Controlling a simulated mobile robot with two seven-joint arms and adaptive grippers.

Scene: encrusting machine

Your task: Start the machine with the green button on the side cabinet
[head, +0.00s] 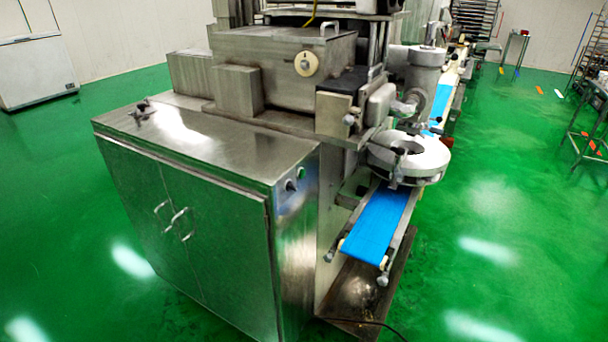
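The encrusting machine (290,75) stands in the middle of the head view. Its steel side cabinet (200,220) is at the front left, with two shut doors and bar handles. On the narrow right face of the cabinet, near the top, is a small green button (301,172). A dark knob or switch (290,185) sits just left of and below it. Nothing covers the button. Neither of my grippers shows in the view.
A blue conveyor belt (378,226) sticks out right of the cabinet, below a round white-topped head (420,158). A dark cable (375,323) lies on the floor at the front. Green floor is open left and right. A white chest (35,70) stands far left.

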